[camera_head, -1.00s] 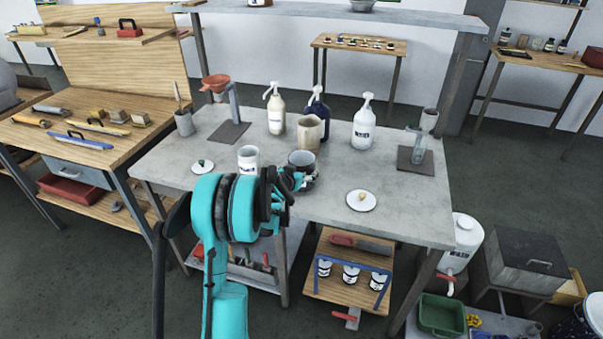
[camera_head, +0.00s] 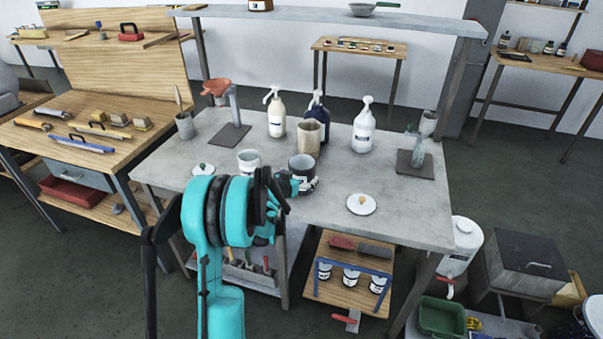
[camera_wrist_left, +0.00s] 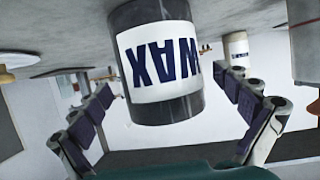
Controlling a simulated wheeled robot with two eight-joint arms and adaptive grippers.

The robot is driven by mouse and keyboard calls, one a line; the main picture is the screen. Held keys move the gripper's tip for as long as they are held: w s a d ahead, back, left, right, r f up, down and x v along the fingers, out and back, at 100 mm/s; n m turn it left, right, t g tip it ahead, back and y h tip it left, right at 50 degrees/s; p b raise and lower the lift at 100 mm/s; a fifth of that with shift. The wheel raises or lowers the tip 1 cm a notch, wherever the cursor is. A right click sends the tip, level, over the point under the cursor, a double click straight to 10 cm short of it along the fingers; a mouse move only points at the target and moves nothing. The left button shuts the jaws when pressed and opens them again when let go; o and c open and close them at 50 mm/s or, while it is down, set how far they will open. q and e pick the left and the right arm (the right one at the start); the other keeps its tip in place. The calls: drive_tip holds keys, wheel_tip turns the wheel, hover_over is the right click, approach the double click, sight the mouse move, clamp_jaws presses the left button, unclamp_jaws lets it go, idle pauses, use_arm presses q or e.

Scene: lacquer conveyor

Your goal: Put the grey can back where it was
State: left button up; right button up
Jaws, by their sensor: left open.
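The grey can (camera_head: 301,162) stands upright on the grey table (camera_head: 290,205), near its front edge. In the left wrist view the can (camera_wrist_left: 155,110) appears upside down, dark grey with a white label reading WAX. My left gripper (camera_head: 298,184) is at the can's near side, its fingers partly hidden by my arm in the head view. In the left wrist view the open fingers (camera_wrist_left: 172,85) are on either side of the can, with visible gaps. My right gripper is not in view.
A white can (camera_head: 249,161) stands close to the left of the grey can. A beige jug (camera_head: 308,137) and several pump bottles stand behind. Round white lids lie left (camera_head: 203,169) and right (camera_head: 361,204). Table space between the grey can and the right lid is clear.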

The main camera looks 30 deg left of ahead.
use_arm(q)
drive_tip(key=p+v, duration=0.2)
drive_tip(key=v, duration=0.6)
drive_tip(key=s+d+r+m+g+h, duration=0.1)
drive_tip(key=s+d+r+g, duration=0.15)
drive_tip(key=s+d, duration=0.55)
drive_tip(key=s+d+r+m+g+h, duration=0.1)
drive_tip(key=s+d+r+h, duration=0.2)
drive_tip(key=d, duration=0.8)
drive_tip(key=s+d+g+y, duration=0.1)
drive_tip(key=s+d, duration=0.2)
drive_tip(key=s, duration=0.5)
drive_tip(key=s+d+g, duration=0.2)
drive_tip(key=s+d, duration=0.2)
drive_tip(key=s, duration=0.5)
drive_tip(key=shift+f+y, duration=0.35)
drive_tip(key=shift+y, duration=0.05)
